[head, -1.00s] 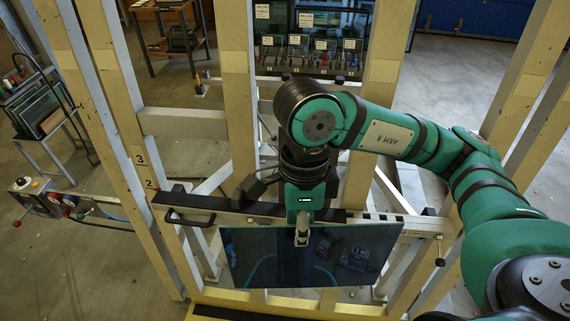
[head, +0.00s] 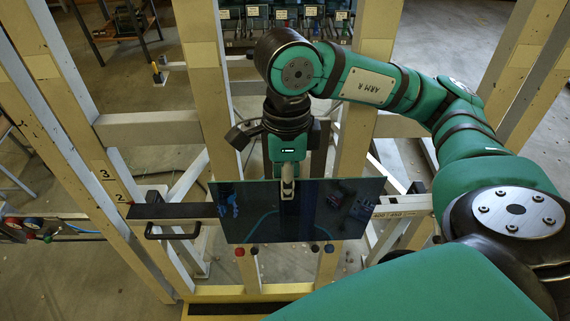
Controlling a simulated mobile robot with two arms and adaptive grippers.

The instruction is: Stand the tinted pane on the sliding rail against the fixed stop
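The tinted pane (head: 325,221) is a dark rectangular sheet in the head view, roughly upright. My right gripper (head: 288,189) is shut on the middle of its top edge. The pane hangs in front of the sliding rail, whose dark left part (head: 172,211) and pale marked right part (head: 404,204) show on either side; the pane hides the middle. I cannot tell whether pane and rail touch. A small dark block (head: 417,188) sits near the rail's right end; I cannot tell whether it is the fixed stop. My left gripper is not in view.
Tall wooden posts (head: 208,95) stand left and right of the pane, with a cross beam (head: 148,128) behind. A black handle (head: 172,231) sticks out below the rail's left part. Small coloured knobs (head: 284,250) show under the pane. A yellow-edged sill (head: 230,294) lies below.

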